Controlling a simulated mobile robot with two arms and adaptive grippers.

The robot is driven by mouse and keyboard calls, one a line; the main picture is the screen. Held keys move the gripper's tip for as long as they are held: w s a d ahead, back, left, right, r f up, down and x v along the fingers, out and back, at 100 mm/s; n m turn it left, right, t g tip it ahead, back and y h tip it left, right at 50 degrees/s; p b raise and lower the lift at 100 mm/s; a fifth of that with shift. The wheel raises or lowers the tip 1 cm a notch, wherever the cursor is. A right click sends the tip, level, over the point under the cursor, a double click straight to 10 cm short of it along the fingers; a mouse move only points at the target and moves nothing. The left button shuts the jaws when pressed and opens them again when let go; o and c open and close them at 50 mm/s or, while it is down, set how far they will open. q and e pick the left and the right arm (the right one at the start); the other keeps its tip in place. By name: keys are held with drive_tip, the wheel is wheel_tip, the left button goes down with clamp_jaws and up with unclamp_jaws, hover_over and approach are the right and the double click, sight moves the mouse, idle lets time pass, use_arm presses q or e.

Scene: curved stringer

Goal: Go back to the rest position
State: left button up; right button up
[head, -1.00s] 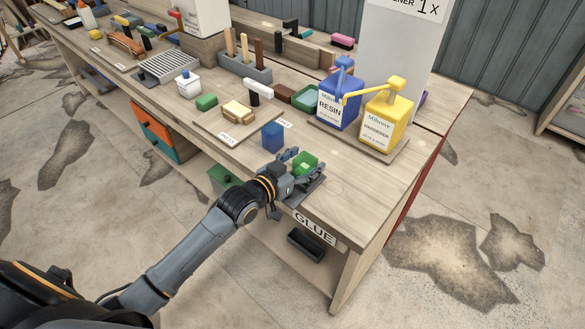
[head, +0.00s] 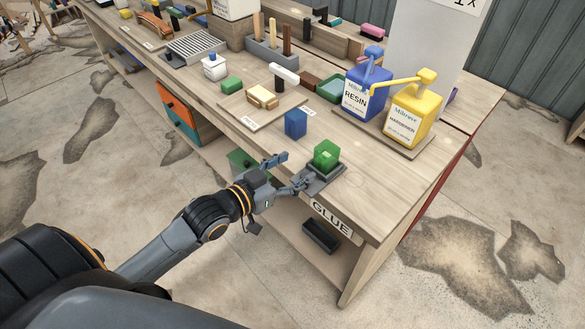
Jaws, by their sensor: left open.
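My left gripper (head: 290,174) is open and empty at the front edge of the workbench (head: 385,195). Its fingers point towards the bench, just left of a small green cup (head: 326,155). My right gripper is out of view.
A blue block (head: 295,123) stands behind the gripper. The blue resin jug (head: 364,95) and yellow hardener jug (head: 412,112) stand at the back right. A black tray (head: 320,236) lies on the lower shelf. The bench's front right corner is clear.

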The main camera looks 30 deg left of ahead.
use_arm(q)
drive_tip(key=s+f+n+g+y, duration=0.1)
drive_tip(key=s+f+g+y, duration=0.2)
drive_tip(key=s+f+g, duration=0.6)
drive_tip(key=s+f+n+g+y, duration=0.15)
drive_tip(key=s+f, duration=0.35)
drive_tip(key=s, duration=0.8)
wheel_tip(320, 180, down, 25)
drive_tip(key=g, duration=0.2)
drive_tip(key=s+a+f+g, duration=0.1)
drive_tip(key=s+a+f, duration=0.1)
drive_tip(key=s+f, duration=1.4)
drive_tip(key=shift+s+a+f+m+y, duration=0.2)
drive_tip(key=shift+s+m+y, duration=0.25)
drive_tip(key=shift+s, duration=0.35)
